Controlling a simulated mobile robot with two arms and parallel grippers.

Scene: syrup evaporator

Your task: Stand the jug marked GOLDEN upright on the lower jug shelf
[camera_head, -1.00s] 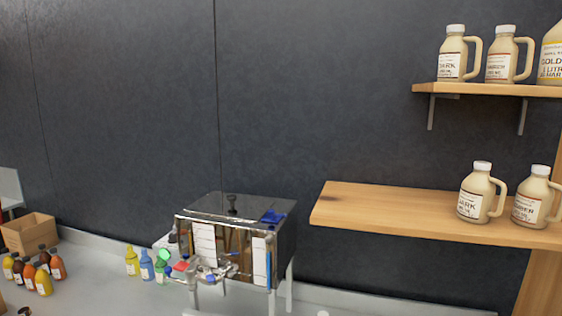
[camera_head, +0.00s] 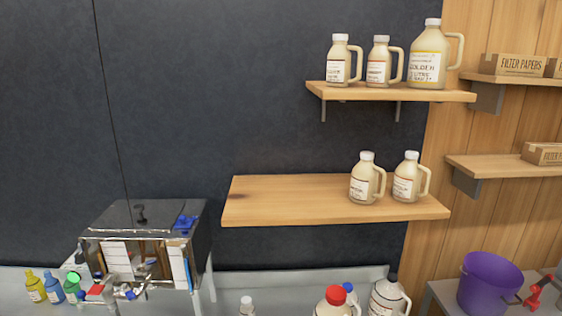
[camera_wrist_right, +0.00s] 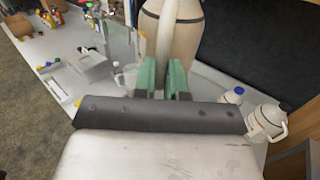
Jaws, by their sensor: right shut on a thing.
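In the right wrist view my right gripper (camera_wrist_right: 165,78) has its green fingers shut on the handle of a large beige jug (camera_wrist_right: 185,35). No label shows on this jug, and its top is cut off. In the head view a red-capped jug (camera_head: 333,306) shows at the bottom edge; I cannot tell whether it is the held one. The lower jug shelf (camera_head: 285,198) holds two smaller beige jugs (camera_head: 362,184) (camera_head: 405,182) upright toward its right end. A large jug marked GOLDEN (camera_head: 428,62) stands on the upper shelf (camera_head: 375,93). My left gripper is not in view.
The left half of the lower shelf is bare. The metal evaporator (camera_head: 150,222) stands at lower left. A blue-capped jug (camera_wrist_right: 232,96) and a white jug (camera_wrist_right: 266,120) stand beside the held jug in the wrist view. A purple bucket (camera_head: 488,284) is at lower right.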

